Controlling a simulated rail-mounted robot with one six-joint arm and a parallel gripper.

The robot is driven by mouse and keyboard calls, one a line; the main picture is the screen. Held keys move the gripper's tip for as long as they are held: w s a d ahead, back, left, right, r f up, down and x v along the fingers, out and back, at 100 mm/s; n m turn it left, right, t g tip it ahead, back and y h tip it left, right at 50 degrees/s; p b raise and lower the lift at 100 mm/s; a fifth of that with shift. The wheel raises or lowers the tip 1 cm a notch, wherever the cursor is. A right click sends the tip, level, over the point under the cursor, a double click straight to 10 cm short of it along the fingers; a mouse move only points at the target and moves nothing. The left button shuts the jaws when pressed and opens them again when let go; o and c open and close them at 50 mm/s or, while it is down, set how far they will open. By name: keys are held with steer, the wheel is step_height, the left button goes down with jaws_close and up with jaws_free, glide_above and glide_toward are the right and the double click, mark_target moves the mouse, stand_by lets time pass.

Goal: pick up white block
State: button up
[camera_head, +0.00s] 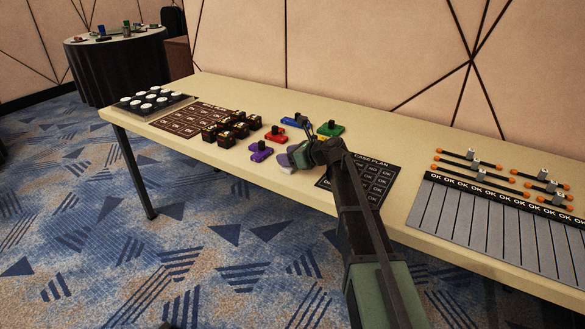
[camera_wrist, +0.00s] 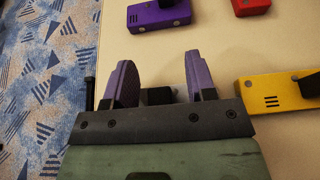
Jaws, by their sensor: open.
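My gripper (camera_head: 291,159) is low over the front edge of the long table, just right of the purple block (camera_head: 261,151). Its two purple fingers stand apart in the wrist view (camera_wrist: 160,68). A small pale patch (camera_head: 284,161) shows at the fingers in the head view; it may be the white block, but most of it is hidden. A dark piece (camera_wrist: 157,96) shows between the finger bases in the wrist view. I cannot tell whether it belongs to the white block. No white block shows clearly in the wrist view.
A red block (camera_head: 276,134), a blue block (camera_head: 294,121) and a green block (camera_head: 330,129) lie nearby. A yellow block (camera_wrist: 275,93) is right of my fingers. Black-and-gold blocks (camera_head: 232,128) stand left; the case plan mat (camera_head: 384,172) is right.

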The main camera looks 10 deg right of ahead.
jaws_close()
steer(key=shift+r, duration=0.15)
step_height(320, 180, up, 20)
steer(key=p, duration=2)
